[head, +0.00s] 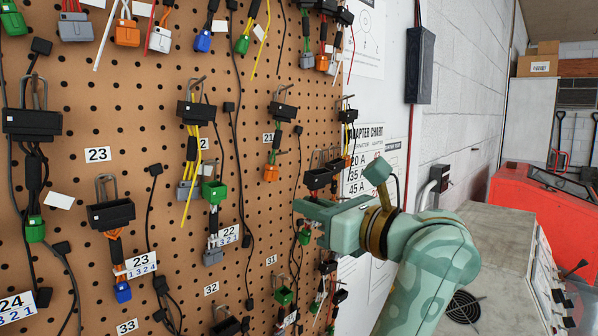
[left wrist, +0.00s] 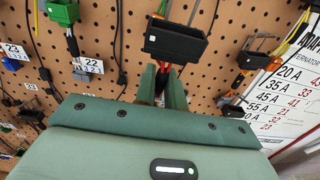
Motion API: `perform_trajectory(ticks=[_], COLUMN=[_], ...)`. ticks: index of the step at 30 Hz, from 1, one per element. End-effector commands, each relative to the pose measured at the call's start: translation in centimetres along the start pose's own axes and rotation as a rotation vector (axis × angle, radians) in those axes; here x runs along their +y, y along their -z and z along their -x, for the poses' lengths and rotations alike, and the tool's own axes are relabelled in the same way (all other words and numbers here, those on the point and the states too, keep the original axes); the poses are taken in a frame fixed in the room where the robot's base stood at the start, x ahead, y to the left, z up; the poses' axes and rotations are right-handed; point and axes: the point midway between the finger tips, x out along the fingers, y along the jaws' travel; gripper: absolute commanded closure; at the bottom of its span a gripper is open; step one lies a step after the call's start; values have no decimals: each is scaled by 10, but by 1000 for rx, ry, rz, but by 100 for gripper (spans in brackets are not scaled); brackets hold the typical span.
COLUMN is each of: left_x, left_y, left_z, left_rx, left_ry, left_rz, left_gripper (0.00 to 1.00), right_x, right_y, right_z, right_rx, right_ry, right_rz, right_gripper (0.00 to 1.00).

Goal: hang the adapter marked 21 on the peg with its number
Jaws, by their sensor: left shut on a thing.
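The board label 21 (head: 268,138) is on the pegboard, under a black-housed adapter (head: 283,110) whose green and orange plugs hang past it. My left gripper (head: 308,212) is shut just in front of the board, right of and below that label. In the left wrist view a black housing (left wrist: 175,44) sits right above my left gripper (left wrist: 162,85), with red and dark leads running down between the fingers. Its tag is hidden, so I cannot read its number. My right gripper is out of view.
Adapters hang close by on the pegboard (head: 165,95), including one tagged 22 (head: 223,236) and one tagged 23 (head: 140,265). Label 31 (head: 271,260) is below. An adapter chart (head: 370,160) is on the wall to the right. A grey cabinet (head: 500,245) stands at right.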

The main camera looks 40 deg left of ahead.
Motion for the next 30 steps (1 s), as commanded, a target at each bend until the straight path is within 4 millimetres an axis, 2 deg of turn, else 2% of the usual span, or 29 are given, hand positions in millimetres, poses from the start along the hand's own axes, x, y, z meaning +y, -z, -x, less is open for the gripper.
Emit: perform_trajectory(ticks=[3,8,30], left_x=[3,3,4], left_y=[-9,-8,2], left_z=[1,-5,-65], left_rx=[-6,-7,-8], left_ry=[-18,-22,-20], left_rz=[-2,-2,-1], left_gripper=[100,100,100], right_x=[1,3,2], right_y=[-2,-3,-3], right_z=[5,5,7], right_rx=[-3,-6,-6], right_ry=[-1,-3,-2], right_rz=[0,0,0], right_gripper=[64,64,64])
